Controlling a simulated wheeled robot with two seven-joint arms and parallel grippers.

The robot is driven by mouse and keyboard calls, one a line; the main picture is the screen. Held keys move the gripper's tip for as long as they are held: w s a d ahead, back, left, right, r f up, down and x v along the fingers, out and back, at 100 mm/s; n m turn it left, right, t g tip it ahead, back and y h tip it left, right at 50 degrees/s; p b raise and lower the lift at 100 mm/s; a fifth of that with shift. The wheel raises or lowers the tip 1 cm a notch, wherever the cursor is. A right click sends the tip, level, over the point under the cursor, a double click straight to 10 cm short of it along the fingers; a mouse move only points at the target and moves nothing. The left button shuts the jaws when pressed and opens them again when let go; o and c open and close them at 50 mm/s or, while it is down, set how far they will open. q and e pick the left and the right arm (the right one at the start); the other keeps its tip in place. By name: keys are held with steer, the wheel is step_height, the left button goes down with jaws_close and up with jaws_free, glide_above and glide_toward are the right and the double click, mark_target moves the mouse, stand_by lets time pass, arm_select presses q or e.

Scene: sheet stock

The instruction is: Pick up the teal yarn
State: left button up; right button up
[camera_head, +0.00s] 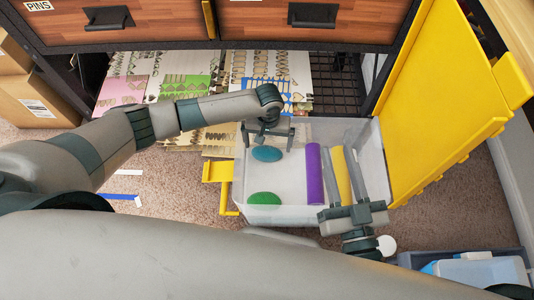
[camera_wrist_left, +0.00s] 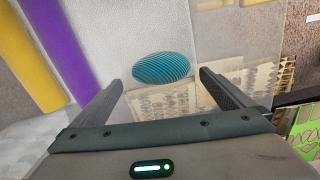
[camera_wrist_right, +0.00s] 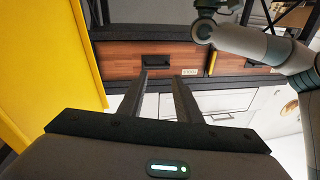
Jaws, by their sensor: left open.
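The teal yarn (camera_head: 267,153) is an oval ball lying in the clear plastic bin (camera_head: 226,190), near its back left. My left gripper (camera_head: 268,148) hangs just above it with fingers spread. In the left wrist view the yarn (camera_wrist_left: 162,68) shows ribbed strands and sits ahead of the two open fingertips (camera_wrist_left: 162,82), apparently not gripped. My right gripper (camera_head: 343,165) is over the bin's right front. In the right wrist view its two fingers (camera_wrist_right: 160,80) are apart with nothing between them.
A green ball (camera_head: 264,199), a purple roll (camera_head: 314,175) and a yellow roll (camera_head: 342,178) are also at the bin. A yellow panel (camera_head: 430,100) stands to the right. Wooden drawers (camera_head: 150,20) are above, with patterned sheets (camera_head: 130,88) on a rack below. Carpet lies left of the bin.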

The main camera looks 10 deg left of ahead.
mark_target(267, 150)
arm_select(q)
steer(key=shift+f, duration=0.15)
arm_select(e)
steer(key=shift+r, duration=0.25)
arm_select(q)
steer(key=shift+f, duration=0.45)
steer(key=f+b, duration=0.2)
steer(key=f, duration=0.1)
steer(key=shift+s+a+f, duration=0.15)
steer(key=shift+s+f, duration=0.05)
steer(key=shift+f, duration=0.45)
arm_select(e)
steer(key=s+r+t+y, duration=0.1)
steer(key=s+r+t, duration=0.2)
steer(key=r, duration=0.4)
steer(key=shift+s+a+t+y, duration=0.15)
steer(key=shift+s+t+y, duration=0.2)
steer(key=shift+t, duration=0.45)
steer(key=shift+w, duration=0.1)
arm_select(q)
steer(key=c, duration=0.9)
